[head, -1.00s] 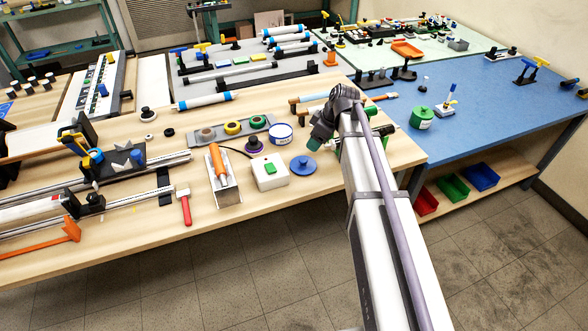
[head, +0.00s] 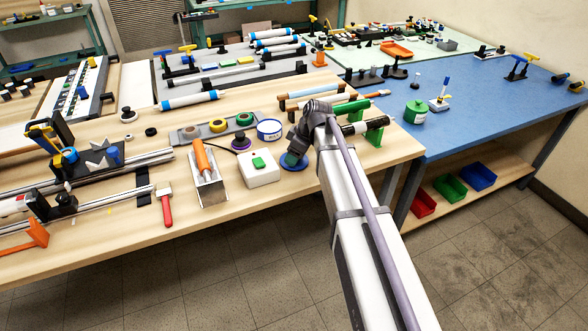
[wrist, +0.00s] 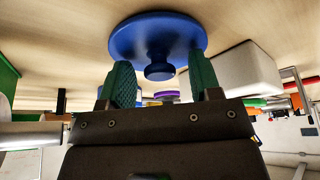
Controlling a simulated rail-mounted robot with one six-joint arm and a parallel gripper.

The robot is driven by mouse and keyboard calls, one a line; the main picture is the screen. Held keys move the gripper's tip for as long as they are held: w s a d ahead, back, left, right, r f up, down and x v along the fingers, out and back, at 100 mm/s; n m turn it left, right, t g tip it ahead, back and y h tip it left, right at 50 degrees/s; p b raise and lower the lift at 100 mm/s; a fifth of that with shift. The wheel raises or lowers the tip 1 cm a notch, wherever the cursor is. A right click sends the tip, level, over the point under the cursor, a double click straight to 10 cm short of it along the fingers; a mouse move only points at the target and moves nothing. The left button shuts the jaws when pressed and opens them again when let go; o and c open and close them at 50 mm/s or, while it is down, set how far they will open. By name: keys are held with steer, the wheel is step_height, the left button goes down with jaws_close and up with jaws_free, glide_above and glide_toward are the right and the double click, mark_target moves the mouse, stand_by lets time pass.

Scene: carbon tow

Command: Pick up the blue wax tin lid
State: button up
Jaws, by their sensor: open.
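The blue wax tin lid (head: 291,165) is a round disc on the wooden table, partly hidden behind my gripper in the head view. In the wrist view the lid (wrist: 157,38) shows its wide disc and a central knob. My gripper (wrist: 165,84) has two green fingers spread apart, one to each side of the knob's line. The knob lies between and just beyond the fingertips, with clear gaps on both sides. In the head view my gripper (head: 291,160) is right over the lid. Any contact with the lid cannot be told.
A white box with a green button (head: 259,169) stands just left of the lid. A blue-and-white tin (head: 269,129) stands behind it. The table's front edge is close.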

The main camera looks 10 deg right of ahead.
steer(key=shift+r, duration=0.1)
steer(key=c, duration=1)
steer(key=shift+r, duration=0.1)
steer(key=shift+c, duration=0.2)
